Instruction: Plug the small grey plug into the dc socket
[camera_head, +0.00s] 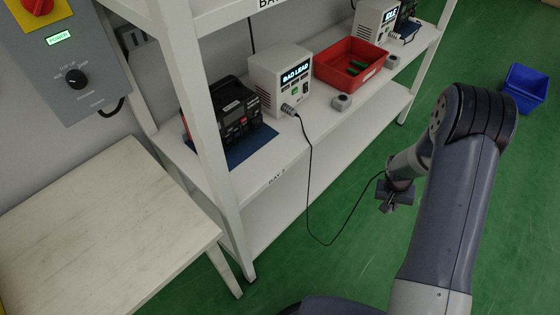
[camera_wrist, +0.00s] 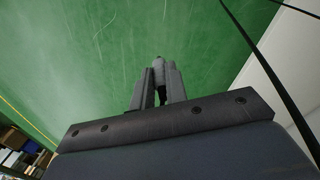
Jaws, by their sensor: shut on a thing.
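My gripper (camera_head: 390,205) hangs over the green floor, in front of the shelf and to its right. In the wrist view its fingers (camera_wrist: 158,88) are shut on a small grey plug (camera_wrist: 158,66), whose end shows between them. A thin black cable (camera_head: 309,190) loops from the front of a white unit (camera_head: 262,83) reading "BAD LEAD" to my gripper. A grey connector (camera_head: 289,110) sits at that unit's front. I cannot make out which opening is the dc socket. A dark device (camera_head: 228,118) stands on a blue mat left of the unit.
A red tray (camera_head: 340,77) with green items and a small grey block (camera_head: 342,102) are on the shelf. Another white unit (camera_head: 375,20) stands farther back. A shelf post (camera_head: 212,130), pale table (camera_head: 95,235) and wall panel (camera_head: 70,65) are left. A blue bin (camera_head: 526,88) is right.

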